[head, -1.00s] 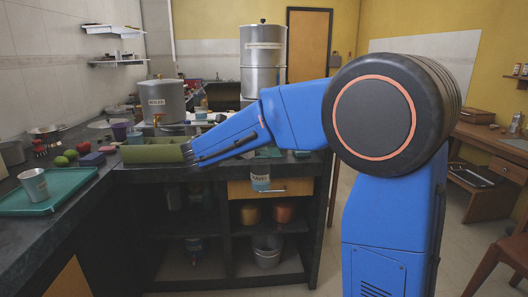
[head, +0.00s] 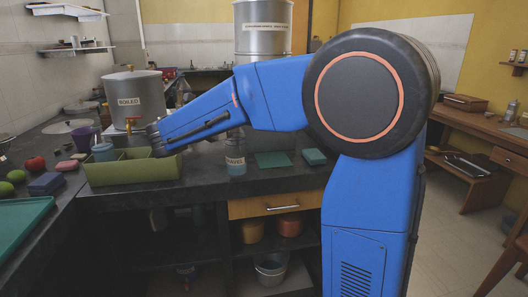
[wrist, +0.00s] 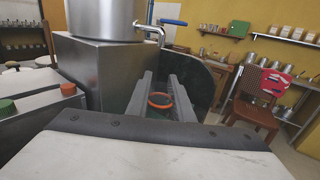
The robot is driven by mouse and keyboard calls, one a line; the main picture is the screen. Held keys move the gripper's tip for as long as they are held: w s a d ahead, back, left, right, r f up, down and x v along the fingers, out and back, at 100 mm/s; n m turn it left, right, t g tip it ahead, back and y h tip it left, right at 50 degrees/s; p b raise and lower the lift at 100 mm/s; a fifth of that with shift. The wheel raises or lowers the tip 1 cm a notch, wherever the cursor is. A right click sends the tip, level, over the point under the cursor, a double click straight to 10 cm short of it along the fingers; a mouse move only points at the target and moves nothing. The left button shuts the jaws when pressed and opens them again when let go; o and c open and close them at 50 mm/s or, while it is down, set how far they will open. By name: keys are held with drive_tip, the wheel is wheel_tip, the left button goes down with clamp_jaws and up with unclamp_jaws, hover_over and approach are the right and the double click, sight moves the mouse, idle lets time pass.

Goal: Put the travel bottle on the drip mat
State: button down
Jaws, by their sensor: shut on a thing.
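The travel bottle (head: 236,162), pale blue with a white label, shows upright below my forearm in the head view, its top hidden by the arm. In the wrist view my gripper (wrist: 161,95) is shut on the bottle; an orange ring (wrist: 160,100) at its top shows between the fingers. The head view hides my fingers behind the arm. A flat dark teal mat (head: 273,160), which looks like the drip mat, lies on the counter just right of the bottle. I cannot tell whether the bottle's base touches the counter.
A green open box (head: 130,172) with a blue cup (head: 103,152) stands left. Behind it is a steel urn (head: 134,97) with a tap. A teal block (head: 314,157) lies right of the mat. A teal tray (head: 22,222) lies far left. The counter's front edge is close.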

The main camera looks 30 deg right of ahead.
drive_tip(key=f+x, duration=0.1)
drive_tip(key=x, duration=1.7)
drive_tip(key=shift+w+f, duration=0.15)
drive_tip(key=shift+f, duration=0.35)
drive_tip(key=c, duration=1.8)
unclamp_jaws()
drive_tip(key=shift+c, duration=0.2)
drive_tip(key=v, duration=1.2)
drive_tip(key=shift+r, duration=0.25)
